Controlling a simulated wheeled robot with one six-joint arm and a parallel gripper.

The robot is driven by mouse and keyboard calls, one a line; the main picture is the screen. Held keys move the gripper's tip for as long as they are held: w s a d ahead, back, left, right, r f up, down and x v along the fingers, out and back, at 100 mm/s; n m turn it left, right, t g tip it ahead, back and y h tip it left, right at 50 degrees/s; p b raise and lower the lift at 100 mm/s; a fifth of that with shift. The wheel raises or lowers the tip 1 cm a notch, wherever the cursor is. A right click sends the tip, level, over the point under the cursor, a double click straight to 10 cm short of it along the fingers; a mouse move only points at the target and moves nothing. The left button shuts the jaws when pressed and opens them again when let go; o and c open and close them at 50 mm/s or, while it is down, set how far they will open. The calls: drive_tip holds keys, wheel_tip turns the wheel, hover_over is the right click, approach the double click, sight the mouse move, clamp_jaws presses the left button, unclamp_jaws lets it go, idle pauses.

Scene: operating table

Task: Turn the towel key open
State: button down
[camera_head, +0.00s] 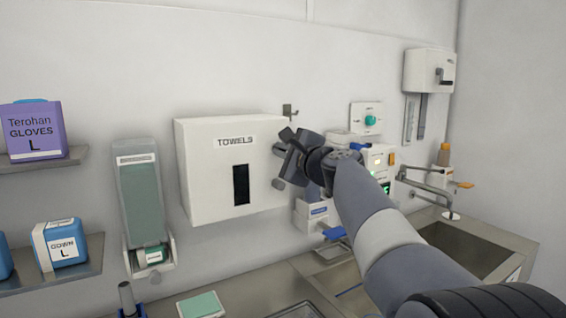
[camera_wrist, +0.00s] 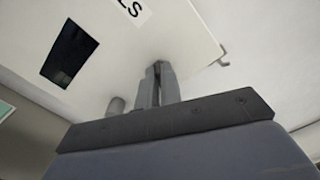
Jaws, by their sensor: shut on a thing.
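The white towel dispenser box (camera_head: 212,185), labelled TOWELS with a dark slot, hangs on the wall left of centre. My gripper (camera_head: 281,158) is at the right part of its front face. In the wrist view my gripper (camera_wrist: 157,70) has its fingers close together, pointing at the front of the dispenser (camera_wrist: 120,45) near its right edge. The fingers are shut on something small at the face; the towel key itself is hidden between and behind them. A grey round knob (camera_head: 278,184) shows just below the gripper, and also in the wrist view (camera_wrist: 116,105), left of the fingers.
A soap dispenser (camera_head: 143,205) hangs left of the towel box. A panel with a green knob (camera_head: 370,119), devices and a sink (camera_head: 470,245) are to the right. Shelves with boxes (camera_head: 32,130) are at far left.

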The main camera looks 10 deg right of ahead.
drive_tip(key=n+b, duration=0.3)
drive_tip(key=n, duration=0.2)
drive_tip(key=shift+f, duration=0.15)
drive_tip(key=shift+b, duration=0.3)
idle(0.3)
drive_tip(key=c, duration=1.6)
unclamp_jaws()
drive_tip(key=shift+s, duration=0.1)
drive_tip(key=b+v, duration=0.2)
drive_tip(key=v, duration=0.8)
drive_tip(key=shift+s, duration=0.3)
drive_tip(key=shift+w, duration=0.1)
